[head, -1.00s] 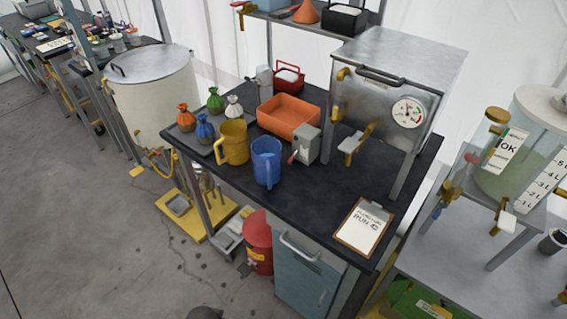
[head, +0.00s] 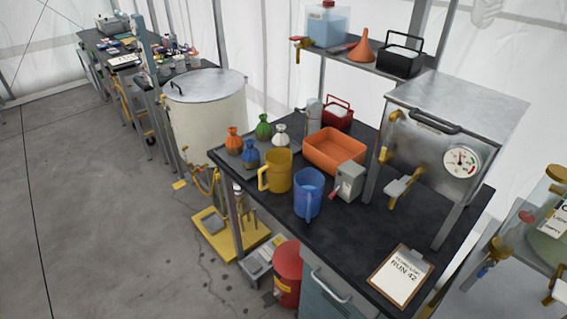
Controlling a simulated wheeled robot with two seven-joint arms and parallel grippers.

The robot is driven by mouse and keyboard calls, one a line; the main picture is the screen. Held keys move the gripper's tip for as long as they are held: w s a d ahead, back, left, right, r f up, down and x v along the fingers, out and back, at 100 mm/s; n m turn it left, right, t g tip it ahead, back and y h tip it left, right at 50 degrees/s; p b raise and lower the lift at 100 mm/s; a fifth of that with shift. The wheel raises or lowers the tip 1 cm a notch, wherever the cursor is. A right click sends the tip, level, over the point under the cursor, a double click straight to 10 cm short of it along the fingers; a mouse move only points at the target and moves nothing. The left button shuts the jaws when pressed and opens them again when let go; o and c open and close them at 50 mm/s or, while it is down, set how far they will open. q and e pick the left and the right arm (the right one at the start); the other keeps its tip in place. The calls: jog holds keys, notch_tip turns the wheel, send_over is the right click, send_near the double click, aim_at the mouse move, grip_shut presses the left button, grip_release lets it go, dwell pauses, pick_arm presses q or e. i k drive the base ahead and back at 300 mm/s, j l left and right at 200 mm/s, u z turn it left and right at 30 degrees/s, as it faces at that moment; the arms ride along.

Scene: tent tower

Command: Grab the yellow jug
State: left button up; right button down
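The yellow jug (head: 279,172) stands upright on the black tabletop (head: 352,222), near its left front edge. Its handle points left, toward the edge. A blue jug (head: 308,196) stands just to its right and a little nearer, with its open top showing. Neither of my grippers shows in the head view, so I cannot see their state.
Several small coloured bottles (head: 234,141) stand on a tray left of the yellow jug. An orange bin (head: 335,151), a grey box (head: 349,181), a metal oven (head: 455,125) and a clipboard (head: 401,275) share the table. Open floor (head: 110,220) lies to the left.

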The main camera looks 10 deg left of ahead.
aim_at(278, 161)
jog(key=k+j+z, duration=0.2)
jog(key=j+z, duration=0.15)
jog(key=k+j+z, duration=0.25)
jog(key=j+z, duration=0.15)
jog(key=k+j+z, duration=0.35)
jog(key=i+j, duration=0.05)
